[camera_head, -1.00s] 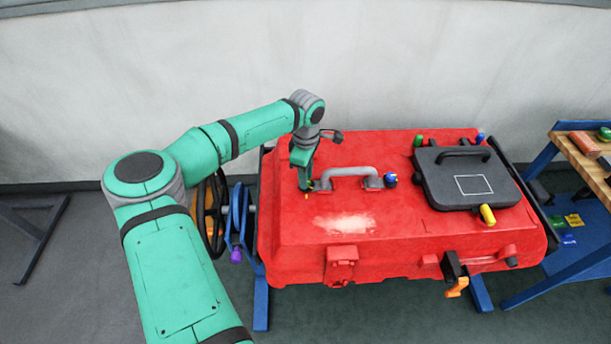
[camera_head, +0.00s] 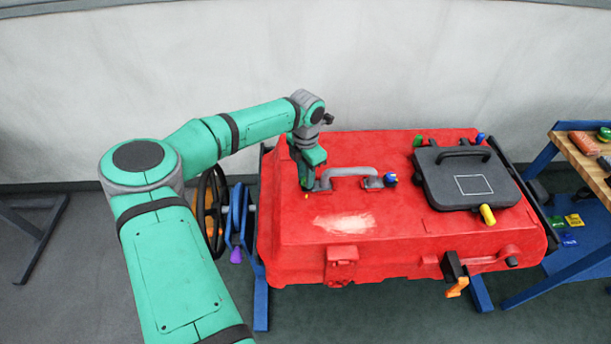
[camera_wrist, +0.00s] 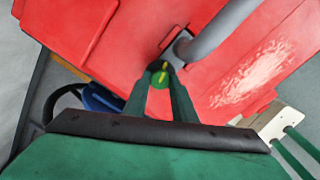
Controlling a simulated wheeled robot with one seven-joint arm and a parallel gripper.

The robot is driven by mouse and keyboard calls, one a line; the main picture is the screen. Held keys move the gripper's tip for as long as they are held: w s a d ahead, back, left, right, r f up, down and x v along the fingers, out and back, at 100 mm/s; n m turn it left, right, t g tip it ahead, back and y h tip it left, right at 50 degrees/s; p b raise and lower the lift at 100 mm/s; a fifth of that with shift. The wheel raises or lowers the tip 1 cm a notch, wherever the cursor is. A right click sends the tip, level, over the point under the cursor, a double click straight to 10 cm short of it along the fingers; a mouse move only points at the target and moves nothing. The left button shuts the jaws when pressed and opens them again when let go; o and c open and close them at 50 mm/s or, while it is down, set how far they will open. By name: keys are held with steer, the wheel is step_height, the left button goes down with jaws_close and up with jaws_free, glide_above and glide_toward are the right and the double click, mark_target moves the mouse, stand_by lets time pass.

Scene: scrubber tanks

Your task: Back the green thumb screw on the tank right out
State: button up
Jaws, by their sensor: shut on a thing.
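The green thumb screw (camera_wrist: 160,77), with a yellow mark across its top, sits at the near end of the grey handle (camera_wrist: 210,32) on the red tank (camera_head: 400,235). My gripper (camera_wrist: 161,84) is shut on the screw, one finger on each side, in the wrist view. In the head view my gripper (camera_head: 305,186) points down at the left end of the handle (camera_head: 350,171), and it hides the screw there. How far the screw stands out of its seat cannot be told.
A blue knob (camera_head: 390,180) is at the handle's other end. A dark hatch cover (camera_head: 450,193) with green (camera_head: 418,141), blue (camera_head: 481,137) and yellow (camera_head: 487,214) knobs lies to the right. A handwheel (camera_head: 208,210) stands left of the tank, a workbench (camera_head: 575,155) at right.

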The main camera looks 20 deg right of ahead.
steer(key=n, duration=0.3)
steer(key=shift+s+f+n, duration=0.1)
steer(key=shift+f+n, duration=0.05)
steer(key=shift+n, duration=0.25)
steer(key=n, duration=0.4)
steer(key=shift+c, duration=0.2)
steer(key=shift+o, duration=0.2)
steer(key=n, duration=0.8)
steer(key=shift+n, duration=0.3)
steer(key=shift+c, duration=0.2)
steer(key=shift+o, duration=0.2)
steer(key=n, duration=0.4)
steer(key=shift+n, duration=0.3)
steer(key=n, duration=0.3)
steer(key=shift+n, duration=0.3)
steer(key=n, duration=0.4)
steer(key=shift+c, duration=0.2)
steer(key=shift+n, duration=2.1)
